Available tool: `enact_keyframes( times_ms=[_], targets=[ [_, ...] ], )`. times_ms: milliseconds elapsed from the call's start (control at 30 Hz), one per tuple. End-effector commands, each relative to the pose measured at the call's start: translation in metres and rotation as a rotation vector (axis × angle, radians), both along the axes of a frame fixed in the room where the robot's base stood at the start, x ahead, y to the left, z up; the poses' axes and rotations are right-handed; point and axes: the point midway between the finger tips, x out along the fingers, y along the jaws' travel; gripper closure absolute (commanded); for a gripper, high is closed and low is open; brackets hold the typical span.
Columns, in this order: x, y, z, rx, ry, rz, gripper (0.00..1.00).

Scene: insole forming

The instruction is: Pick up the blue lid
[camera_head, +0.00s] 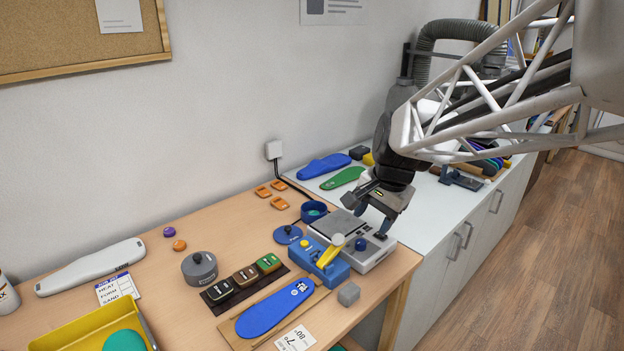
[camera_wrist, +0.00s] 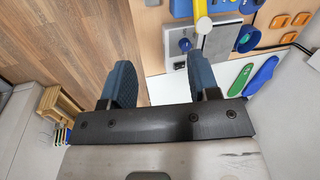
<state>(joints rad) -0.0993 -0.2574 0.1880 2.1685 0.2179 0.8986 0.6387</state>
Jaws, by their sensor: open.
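The blue lid (camera_head: 287,234) is a flat round disc with a small dark knob. It lies on the wooden table, left of the grey device and beside an open blue cup (camera_head: 314,211). In the wrist view, a blue piece cut by the top edge looks like the lid (camera_wrist: 222,4); the cup (camera_wrist: 248,39) is below it. My gripper (camera_head: 371,218) is open and empty over the right part of the grey device (camera_head: 340,229), well to the right of the lid. Its two dark blue fingers (camera_wrist: 161,82) are spread apart in the wrist view.
A blue box with a yellow lever (camera_head: 318,260) stands in front of the lid. A grey lidded pot (camera_head: 199,268) and several small orange pieces (camera_head: 279,203) are nearby. Blue and green insoles (camera_head: 343,177) lie on the white counter. The table's right edge is close to the grey device.

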Motion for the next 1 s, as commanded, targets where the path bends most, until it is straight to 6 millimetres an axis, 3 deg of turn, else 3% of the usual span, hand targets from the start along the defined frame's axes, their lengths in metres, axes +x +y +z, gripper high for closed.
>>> enact_keyframes(
  times_ms=[100, 567, 1000],
  targets=[
    [0.03, 0.015, -0.009, 0.031, 0.031, -0.074, 0.44],
    [0.136, 0.076, -0.054, 0.14, 0.156, -0.374, 0.44],
    [0.225, 0.141, -0.122, 0.219, 0.296, -0.669, 0.44]
  ],
)
